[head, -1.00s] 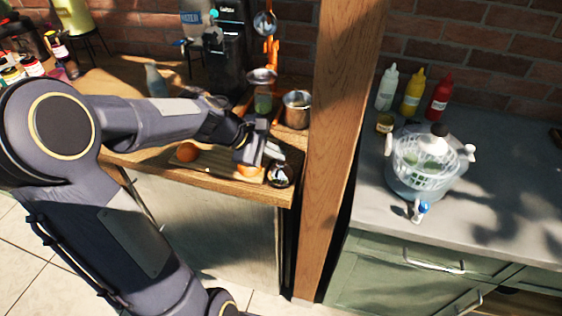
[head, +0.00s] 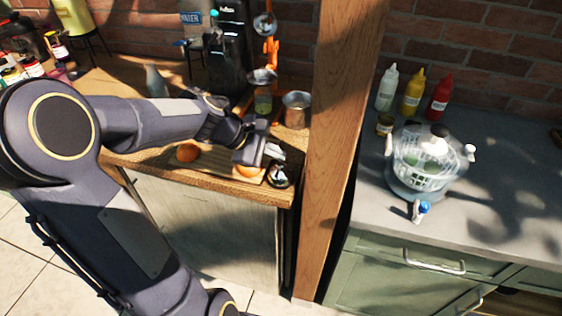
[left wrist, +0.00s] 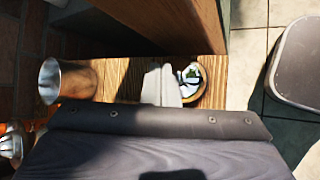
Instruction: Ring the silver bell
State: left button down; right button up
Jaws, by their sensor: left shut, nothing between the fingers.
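The silver bell (head: 281,176) sits at the front right corner of the wooden table, just beyond the end of a cutting board. It also shows in the left wrist view (left wrist: 193,78), partly covered by my gripper fingers. My left gripper (head: 273,151) is shut and empty, with its fingertips just above and behind the bell in the head view. In the left wrist view the shut fingers (left wrist: 162,86) end beside the bell's left side. I cannot tell whether they touch it. My right gripper is not in view.
A metal cup (head: 297,109) stands behind the bell. Two oranges, one here (head: 188,152), are on the cutting board (head: 212,169). A wooden post (head: 338,150) rises right of the table. A clear salad spinner (head: 428,163) stands on the grey counter (head: 510,190).

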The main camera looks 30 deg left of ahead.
aim_at(276, 165)
pick_arm(q)
jog(key=shift+f, duration=0.1)
dwell(0.4)
jog(key=shift+f+b, duration=0.35)
jog(key=shift+f, duration=0.2)
dwell(0.4)
jog(key=shift+r, duration=0.1)
jog(key=shift+r+p, duration=0.45)
jog(key=shift+r, duration=0.1)
notch_tip(276, 165, up, 6)
jog(key=p, duration=0.5)
jog(key=shift+p, duration=0.3)
